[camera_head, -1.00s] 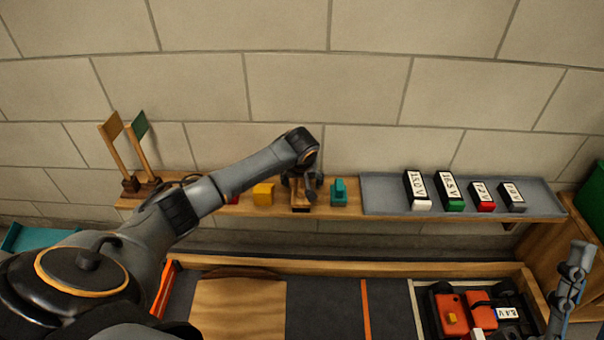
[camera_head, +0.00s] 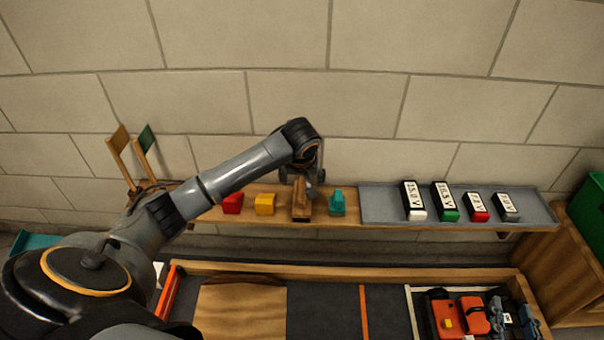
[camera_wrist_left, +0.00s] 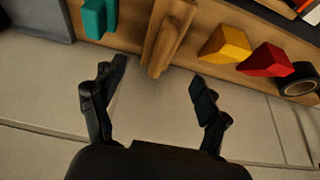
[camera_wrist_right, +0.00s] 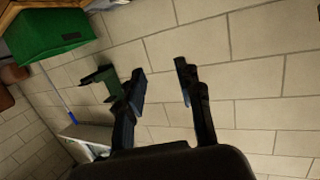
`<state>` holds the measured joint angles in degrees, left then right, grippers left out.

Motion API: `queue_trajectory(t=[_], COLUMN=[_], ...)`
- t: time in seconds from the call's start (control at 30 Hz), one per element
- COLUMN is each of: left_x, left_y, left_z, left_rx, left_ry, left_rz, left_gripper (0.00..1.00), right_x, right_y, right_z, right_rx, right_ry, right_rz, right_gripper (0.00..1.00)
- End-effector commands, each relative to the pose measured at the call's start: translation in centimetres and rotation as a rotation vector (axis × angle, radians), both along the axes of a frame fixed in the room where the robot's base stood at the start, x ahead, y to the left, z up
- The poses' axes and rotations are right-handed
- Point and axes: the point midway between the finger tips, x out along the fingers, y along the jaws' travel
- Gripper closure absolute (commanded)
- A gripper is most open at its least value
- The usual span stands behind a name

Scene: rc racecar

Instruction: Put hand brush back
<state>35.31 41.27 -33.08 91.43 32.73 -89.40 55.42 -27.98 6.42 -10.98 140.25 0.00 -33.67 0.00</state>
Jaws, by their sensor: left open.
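A wooden hand brush (camera_head: 301,208) sits on the wall shelf between a yellow block and a teal block. It also shows in the left wrist view (camera_wrist_left: 166,38) at the top middle, lying on the shelf. My left gripper (camera_head: 301,182) is open just above and behind the brush. In the left wrist view its spread fingers (camera_wrist_left: 158,82) are empty and the brush lies beyond the tips, apparently clear of them. My right gripper (camera_wrist_right: 160,78) is open and empty in its wrist view, pointing at the tiled floor or wall.
The wooden shelf (camera_head: 375,220) also holds a red block (camera_head: 233,204), the yellow block (camera_head: 265,205), the teal block (camera_head: 337,203) and a grey tray (camera_head: 380,203) with several battery packs. Two flags stand at its left end. Below, an orange car (camera_head: 462,318) lies at the right of a bench.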

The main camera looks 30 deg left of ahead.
Motion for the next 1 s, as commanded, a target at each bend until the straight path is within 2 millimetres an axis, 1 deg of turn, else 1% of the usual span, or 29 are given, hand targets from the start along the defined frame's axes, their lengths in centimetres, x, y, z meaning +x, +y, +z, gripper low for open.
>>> queue_trajectory(t=[0.03, 0.1, 0.23, 0.27, 0.33, 0.37, 0.43, 0.47, 0.5, 0.57, 0.6, 0.67, 0.7, 0.77, 0.8, 0.9, 1.0], left_x=[-0.1, -0.3, -0.5, -0.5, -0.9, -1.1, -1.9, -2.5, -3.3, -4.8, -5.8, -7.4, -8.5, -10.1, -11.1, -13.3, -14.9], left_y=[-0.1, -0.1, -0.4, -0.8, -2.5, -3.6, -7.1, -8.9, -11.4, -15.1, -17.2, -19.9, -21.2, -22.6, -23.1, -23.1, -22.1], left_z=[0.5, 0.9, 1.1, 0.9, 0.0, -0.5, -2.0, -2.6, -3.2, -3.6, -3.4, -2.8, -2.1, -0.7, 0.4, 3.1, 5.4], left_rx=[0.0, 0.0, -0.002, -0.004, -0.016, -0.023, -0.049, -0.065, -0.084, -0.112, -0.126, -0.138, -0.139, -0.127, -0.11, -0.038, 0.046], left_ry=[0.0, 0.0, -0.001, -0.004, -0.014, -0.025, -0.065, -0.089, -0.129, -0.208, -0.266, -0.356, -0.421, -0.514, -0.576, -0.702, -0.784], left_rz=[0.0, 0.001, -0.005, -0.016, -0.069, -0.107, -0.221, -0.277, -0.355, -0.467, -0.53, -0.608, -0.648, -0.691, -0.709, -0.729, -0.726], left_gripper=[0.25, 0.25, 0.25, 0.25, 0.25, 0.25, 0.25, 0.25, 0.25, 0.25, 0.25, 0.25, 0.25, 0.25, 0.25, 0.25, 0.25], right_x=[-0.2, -0.5, -0.8, -0.9, -0.9, -0.9, -0.9, -0.9, -0.9, -0.9, -0.9, -0.9, -0.9, -0.9, -0.9, -0.9, -0.9], right_y=[-0.2, -0.3, -0.5, -0.5, -0.6, -0.6, -0.6, -0.6, -0.6, -0.6, -0.6, -0.5, -0.5, -0.5, -0.5, -0.5, -0.5], right_z=[-0.4, -1.1, -2.0, -2.1, -2.2, -2.2, -2.3, -2.3, -2.2, -2.2, -2.2, -2.2, -2.2, -2.2, -2.2, -2.2, -2.2], right_rx=[-0.009, -0.018, -0.028, -0.029, -0.03, -0.031, -0.031, -0.031, -0.031, -0.031, -0.03, -0.03, -0.03, -0.03, -0.03, -0.03, -0.03], right_ry=[0.033, 0.071, 0.114, 0.118, 0.124, 0.125, 0.125, 0.125, 0.125, 0.125, 0.124, 0.124, 0.124, 0.124, 0.123, 0.123, 0.123], right_rz=[-0.002, -0.004, -0.008, -0.008, -0.008, -0.008, -0.008, -0.008, -0.008, -0.008, -0.008, -0.008, -0.008, -0.008, -0.008, -0.008, -0.008], right_gripper=[0.64, 0.64, 0.64, 0.64, 0.64, 0.64, 0.64, 0.64, 0.64, 0.64, 0.64, 0.64, 0.64, 0.64, 0.64, 0.64, 0.64])
